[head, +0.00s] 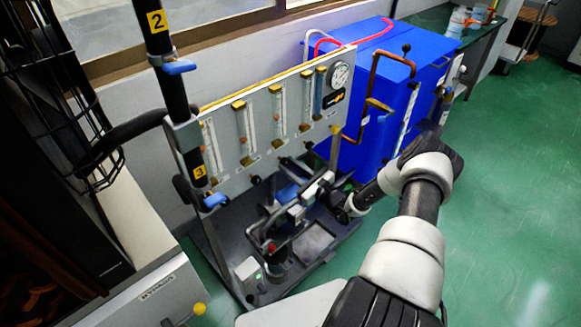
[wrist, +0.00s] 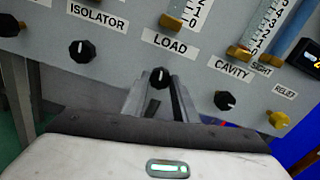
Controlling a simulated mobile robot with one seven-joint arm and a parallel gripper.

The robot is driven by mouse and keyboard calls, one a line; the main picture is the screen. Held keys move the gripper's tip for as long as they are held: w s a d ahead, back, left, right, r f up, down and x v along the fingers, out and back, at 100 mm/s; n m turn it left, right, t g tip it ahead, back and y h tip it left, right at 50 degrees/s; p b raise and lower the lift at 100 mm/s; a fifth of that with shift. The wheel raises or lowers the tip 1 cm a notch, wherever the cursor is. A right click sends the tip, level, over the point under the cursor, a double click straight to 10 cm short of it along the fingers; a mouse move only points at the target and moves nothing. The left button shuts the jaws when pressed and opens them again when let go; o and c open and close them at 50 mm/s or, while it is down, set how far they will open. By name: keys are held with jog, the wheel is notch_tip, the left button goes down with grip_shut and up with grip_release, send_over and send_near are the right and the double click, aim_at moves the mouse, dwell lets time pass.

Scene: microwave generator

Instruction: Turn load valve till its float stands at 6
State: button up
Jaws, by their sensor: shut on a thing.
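The load valve is a small black knob (wrist: 159,77) with a white pointer mark, under the LOAD label (wrist: 170,42) in the wrist view. The mark stands near upright. My gripper (wrist: 160,88) is shut on this knob, one finger at each side. Above the label is the brass foot of the load tube (wrist: 171,22), with scale digits 2, 1 and 0 beside the tube. The float is out of the wrist view. In the head view the load tube (head: 280,108) is small and its float reading cannot be made out.
The isolator knob (wrist: 82,51) is to the left, the cavity knob (wrist: 224,100) and brass relief valve (wrist: 278,119) to the right. In the head view, a round gauge (head: 339,75) tops the panel (head: 228,170). A blue cabinet (head: 365,55) stands behind. Green floor is clear at right.

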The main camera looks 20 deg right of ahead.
jog(key=o, duration=1.1)
jog(key=p+v, duration=0.2)
jog(key=v, duration=1.5)
jog(key=shift+s+d, duration=0.1)
jog(key=shift+s, duration=0.15)
jog(key=shift+s+f, duration=0.1)
